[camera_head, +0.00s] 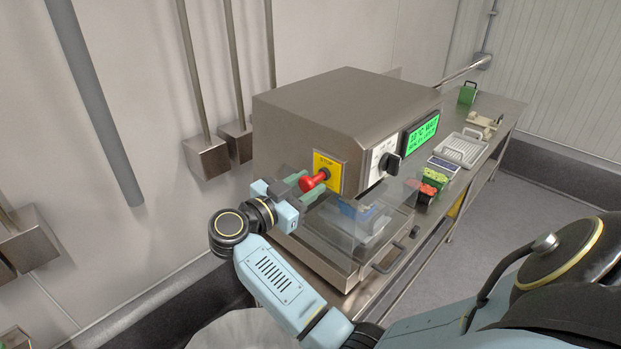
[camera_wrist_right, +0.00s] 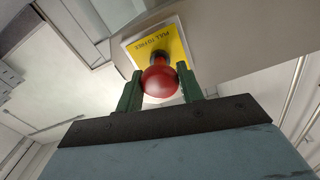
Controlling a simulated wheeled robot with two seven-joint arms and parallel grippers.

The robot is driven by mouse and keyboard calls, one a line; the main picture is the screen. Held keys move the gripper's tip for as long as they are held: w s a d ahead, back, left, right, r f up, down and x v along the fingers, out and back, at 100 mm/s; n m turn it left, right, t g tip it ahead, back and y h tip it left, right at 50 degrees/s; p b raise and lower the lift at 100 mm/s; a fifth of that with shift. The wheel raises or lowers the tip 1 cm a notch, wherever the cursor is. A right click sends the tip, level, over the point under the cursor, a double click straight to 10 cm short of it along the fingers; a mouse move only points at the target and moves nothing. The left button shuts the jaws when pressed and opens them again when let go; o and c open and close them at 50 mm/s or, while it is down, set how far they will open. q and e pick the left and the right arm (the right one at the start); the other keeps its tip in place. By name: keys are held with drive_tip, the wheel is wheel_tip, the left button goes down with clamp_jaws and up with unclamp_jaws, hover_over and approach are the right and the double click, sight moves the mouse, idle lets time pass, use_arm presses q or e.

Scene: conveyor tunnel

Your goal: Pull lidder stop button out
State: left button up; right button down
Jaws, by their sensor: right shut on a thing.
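Part of the button's stem is hidden by the head. My left gripper is not in view.
A black rotary knob (camera_head: 390,163) and a green-lit screen (camera_head: 424,131) are right of the button. A clear guard (camera_head: 345,222) hangs below it. Trays and containers with red and green contents (camera_head: 433,178) stand along the bench to the right.

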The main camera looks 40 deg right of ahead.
drive_tip(key=shift+a+f, duration=0.1)
drive_tip(key=shift+a, duration=0.05)
drive_tip(key=c, duration=1.3)
unclamp_jaws()
drive_tip(key=o, duration=0.4)
drive_tip(key=shift+a, duration=0.2)
drive_tip(key=shift+d, duration=0.1)
drive_tip(key=s+a+p, duration=0.1)
drive_tip(key=a, duration=1.2)
drive_tip(key=shift+a, duration=0.2)
drive_tip(key=shift+s, duration=0.1)
